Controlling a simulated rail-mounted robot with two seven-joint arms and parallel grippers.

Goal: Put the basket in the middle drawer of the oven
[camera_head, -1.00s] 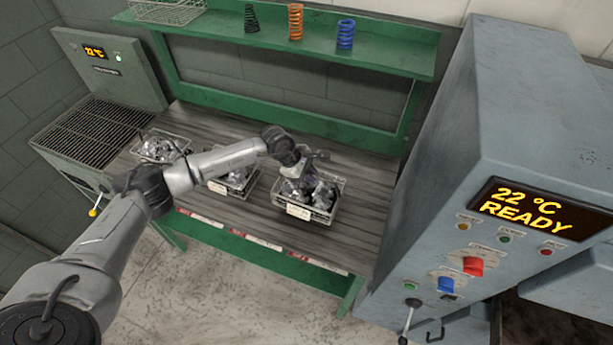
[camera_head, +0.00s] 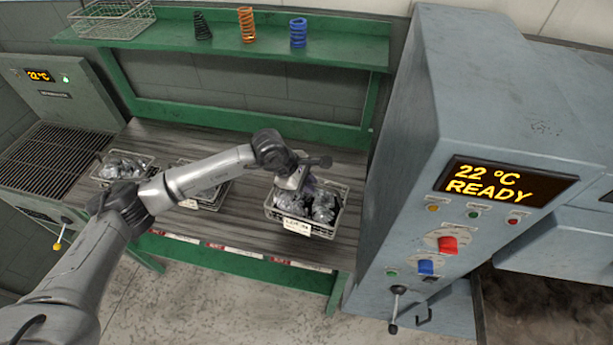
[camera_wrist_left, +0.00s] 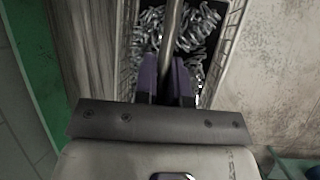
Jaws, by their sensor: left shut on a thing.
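The wire basket (camera_head: 272,212) full of grey metal coils carries a white label on its front and shows at the right end of the workbench. My left gripper (camera_head: 300,184) reaches down over it and is shut on its bar. In the left wrist view the purple fingers (camera_wrist_left: 166,78) close around this bar (camera_wrist_left: 172,35), with the coils below. Whether the basket is clear of the bench top is hard to tell. The oven (camera_head: 412,165) stands to the right, with a display reading 22 °C READY. Its middle drawer cannot be made out. My right gripper is not in view.
Two more filled baskets, a middle one (camera_head: 214,196) and a left one (camera_head: 125,168), stand on the bench (camera_head: 240,215). A green shelf (camera_head: 345,52) above holds springs and an empty basket (camera_head: 112,20). A grated machine (camera_head: 50,155) stands left.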

